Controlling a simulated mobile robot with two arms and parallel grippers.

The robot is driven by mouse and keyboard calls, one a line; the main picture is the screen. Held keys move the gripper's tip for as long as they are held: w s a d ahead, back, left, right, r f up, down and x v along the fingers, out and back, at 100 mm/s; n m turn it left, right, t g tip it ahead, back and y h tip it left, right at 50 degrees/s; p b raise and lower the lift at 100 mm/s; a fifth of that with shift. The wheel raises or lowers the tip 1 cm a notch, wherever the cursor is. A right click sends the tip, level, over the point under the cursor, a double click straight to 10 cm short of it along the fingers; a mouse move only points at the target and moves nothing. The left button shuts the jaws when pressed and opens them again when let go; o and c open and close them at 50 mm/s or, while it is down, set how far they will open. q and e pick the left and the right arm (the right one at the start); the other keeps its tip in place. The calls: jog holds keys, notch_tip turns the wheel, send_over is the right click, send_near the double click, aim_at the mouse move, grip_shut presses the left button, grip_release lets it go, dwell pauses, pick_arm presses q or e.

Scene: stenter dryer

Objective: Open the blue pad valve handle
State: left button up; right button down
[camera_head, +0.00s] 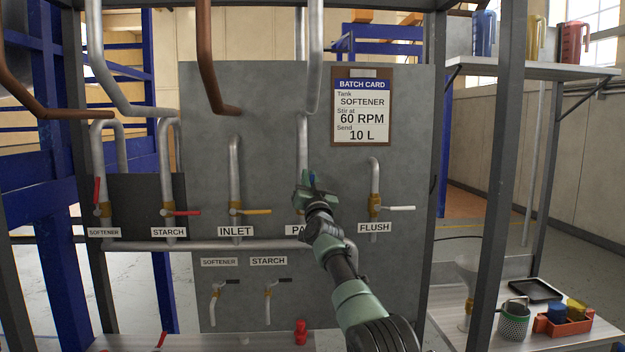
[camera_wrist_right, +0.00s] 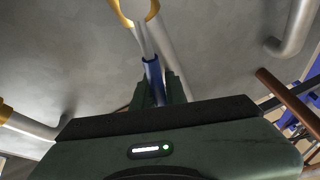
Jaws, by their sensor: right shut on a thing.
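The blue pad valve handle (camera_head: 312,179) shows only as a small blue piece at my right gripper (camera_head: 309,186), in front of the vertical pad pipe (camera_head: 303,145). In the right wrist view the blue handle (camera_wrist_right: 152,72) lies between the fingers of my right gripper (camera_wrist_right: 158,92), which is shut on it. The handle runs from there toward the brass valve body (camera_wrist_right: 135,10). My gripper and arm hide most of the valve and part of the pad label (camera_head: 294,230) in the head view. My left gripper is not in view.
A horizontal pipe (camera_head: 200,246) runs below. The batch card (camera_head: 362,112) hangs above right. A frame post (camera_head: 500,180) stands right of my arm.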

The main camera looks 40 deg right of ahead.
jog(key=shift+a, duration=0.1)
dwell(0.4)
jog(key=c, duration=1.4)
grip_release()
jog(key=shift+w, duration=0.15)
jog(key=shift+c, duration=0.2)
jog(key=b+v, duration=0.1)
jog(key=v, duration=0.7)
jog(key=shift+w, duration=0.1)
